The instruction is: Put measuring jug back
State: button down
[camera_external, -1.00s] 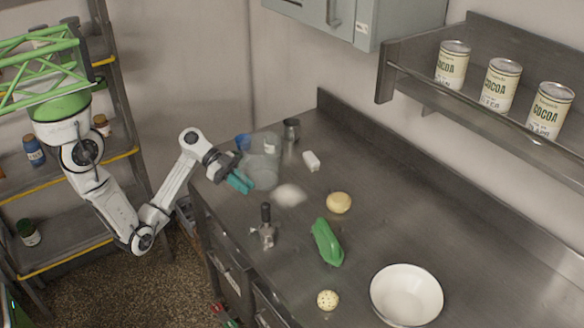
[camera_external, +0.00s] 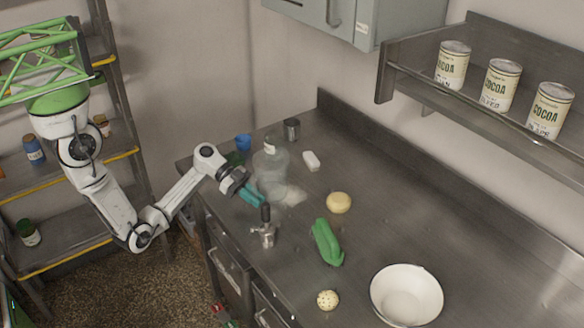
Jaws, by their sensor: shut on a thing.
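The measuring jug (camera_external: 271,163) is a clear, see-through vessel with a small white label near its top. It looks upright over the far left part of the steel counter. My gripper (camera_external: 254,195) has teal fingers and reaches in from the left, shut on the jug's lower near side. The exact contact is hard to see through the clear wall. I cannot tell whether the jug's base touches the counter.
White powder (camera_external: 293,196) lies beside the jug. A metal tool with a black handle (camera_external: 264,232) stands close below my gripper. A blue cup (camera_external: 243,141), metal cup (camera_external: 291,129) and white block (camera_external: 311,160) are behind. A green item (camera_external: 327,243) and white bowl (camera_external: 418,277) lie toward the right.

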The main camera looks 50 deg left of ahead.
jog(key=shift+f, duration=0.15)
jog(key=c, duration=1.1)
grip_release()
jog(key=shift+r, duration=0.2)
jog(key=b+v, duration=0.2)
jog(key=v, duration=1)
jog(key=shift+b, duration=0.35)
